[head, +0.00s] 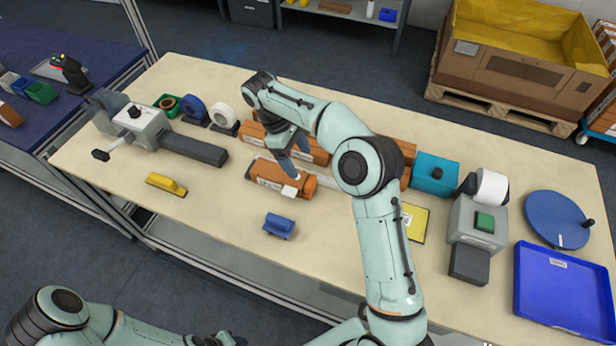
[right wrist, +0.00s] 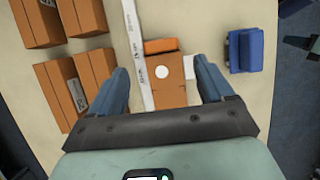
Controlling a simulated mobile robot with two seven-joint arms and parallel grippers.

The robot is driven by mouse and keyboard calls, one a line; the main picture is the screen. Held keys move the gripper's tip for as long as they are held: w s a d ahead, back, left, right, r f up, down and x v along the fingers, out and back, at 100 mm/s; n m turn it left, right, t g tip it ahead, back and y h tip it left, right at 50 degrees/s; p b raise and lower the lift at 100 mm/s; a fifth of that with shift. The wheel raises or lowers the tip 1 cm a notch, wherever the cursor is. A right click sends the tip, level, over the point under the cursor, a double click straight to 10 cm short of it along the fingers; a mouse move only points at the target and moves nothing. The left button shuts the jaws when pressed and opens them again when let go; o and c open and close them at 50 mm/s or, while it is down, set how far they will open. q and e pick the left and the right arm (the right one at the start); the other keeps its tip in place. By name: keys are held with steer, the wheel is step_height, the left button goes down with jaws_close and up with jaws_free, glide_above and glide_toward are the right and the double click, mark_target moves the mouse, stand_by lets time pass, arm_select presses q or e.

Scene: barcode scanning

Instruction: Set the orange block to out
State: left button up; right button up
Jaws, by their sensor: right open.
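The orange block (head: 268,178) lies on the light table in the head view, near the middle of the table. In the right wrist view the orange block (right wrist: 169,92) has a white round mark and lies between my open fingers, with a white strip bearing small print (right wrist: 137,50) along its left side. My right gripper (head: 292,163) is over the block, pointing down, with its fingers apart; whether they touch the block I cannot tell. The right arm hides part of the area behind. Only part of my left arm shows at the bottom left; its fingers are not clear.
Brown-orange boxes (right wrist: 55,92) stand beyond the strip. A small blue block (head: 279,226) lies nearer the front edge, and a yellow-handled tool (head: 167,184) lies to the left. A grey device with a dark bar (head: 193,148) stands further left. A blue tray (head: 566,318) is at the right.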

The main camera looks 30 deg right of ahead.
mark_target(310, 181)
steer(key=b+x, duration=0.1)
steer(key=x, duration=0.6)
steer(key=shift+s, duration=0.15)
steer(key=shift+d+f+b, duration=0.2)
steer(key=shift+f+b, duration=0.15)
steer(key=shift+f, duration=0.25)
arm_select(q)
steer(key=s+f, duration=0.3)
arm_select(e)
steer(key=shift+s, duration=0.1)
steer(key=shift+c, duration=0.3)
